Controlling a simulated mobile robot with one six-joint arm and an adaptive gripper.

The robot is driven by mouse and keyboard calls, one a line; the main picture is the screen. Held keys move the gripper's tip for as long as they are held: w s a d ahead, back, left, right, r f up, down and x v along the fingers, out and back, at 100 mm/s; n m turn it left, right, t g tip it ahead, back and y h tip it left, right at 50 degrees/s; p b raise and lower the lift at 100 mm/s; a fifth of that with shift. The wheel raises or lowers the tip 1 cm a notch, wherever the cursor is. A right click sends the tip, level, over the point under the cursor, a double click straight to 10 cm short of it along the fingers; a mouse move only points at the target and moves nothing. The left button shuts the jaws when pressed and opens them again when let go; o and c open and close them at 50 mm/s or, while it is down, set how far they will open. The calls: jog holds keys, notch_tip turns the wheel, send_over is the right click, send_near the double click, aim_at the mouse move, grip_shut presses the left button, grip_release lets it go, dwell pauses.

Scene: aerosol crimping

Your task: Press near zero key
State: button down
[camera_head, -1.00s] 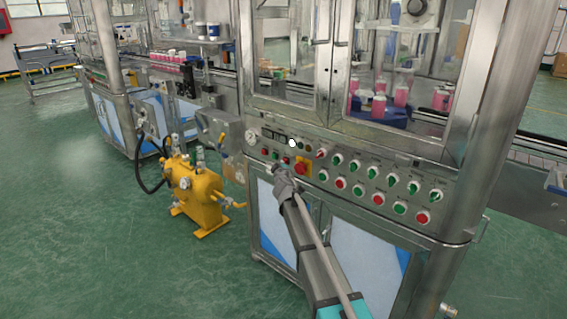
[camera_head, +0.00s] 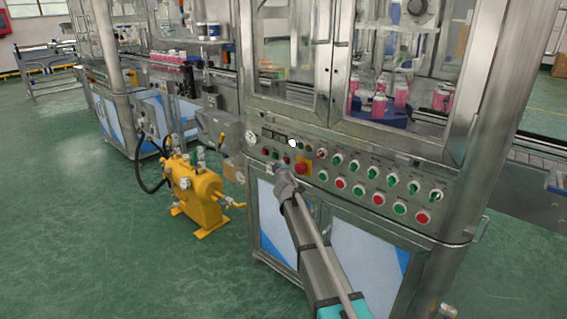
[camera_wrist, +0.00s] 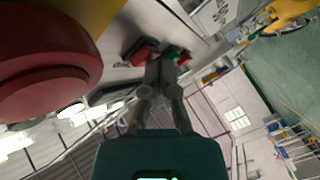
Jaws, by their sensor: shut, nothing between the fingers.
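The control panel (camera_head: 345,180) is a steel strip with rows of red and green buttons and knobs. My gripper (camera_head: 274,168) is close in front of its lower left part, left of the red emergency stop (camera_head: 302,169) on its yellow plate. In the wrist view my gripper (camera_wrist: 160,68) is shut and empty. Its tips are close to a small red key (camera_wrist: 138,52) and a green key (camera_wrist: 178,53); I cannot tell whether they touch. The big red stop button (camera_wrist: 45,65) fills the upper left. I cannot read which key is the zero key.
A yellow pump unit (camera_head: 198,192) stands on the green floor left of my arm. A steel control box (camera_head: 222,131) sits beside the panel. Glass doors (camera_head: 285,60) rise above it, with pink cans (camera_head: 379,104) behind. The floor in front is open.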

jog(key=shift+s+a, duration=0.4)
jog(key=shift+s, duration=0.2)
jog(key=shift+s+a, duration=0.8)
jog(key=shift+s, duration=0.2)
jog(key=shift+s+a, duration=0.75)
jog(key=shift+s, duration=0.2)
jog(key=s+d+f+m+g+h, duration=0.45)
jog(key=s+d, duration=0.25)
jog(key=d, duration=0.5)
jog(key=s+d+f+m+g+h, duration=0.4)
jog(key=s+d, duration=0.3)
jog(key=d, duration=0.4)
jog(key=s+d+f+m+g+y, duration=0.1)
jog(key=s+d+f+g+y, duration=0.15)
jog(key=s, duration=0.65)
jog(key=s+d+f+m+g+y, duration=0.1)
jog(key=s+f+g+y, duration=0.15)
jog(key=s, duration=0.55)
jog(key=s+d+f+m+g+y, duration=0.15)
jog(key=s+f+g, duration=0.25)
jog(key=s, duration=0.5)
notch_tip(320, 180, up, 31)
jog(key=p, duration=3)
jog(key=shift+w+f+n, duration=0.2)
jog(key=shift+n, duration=0.1)
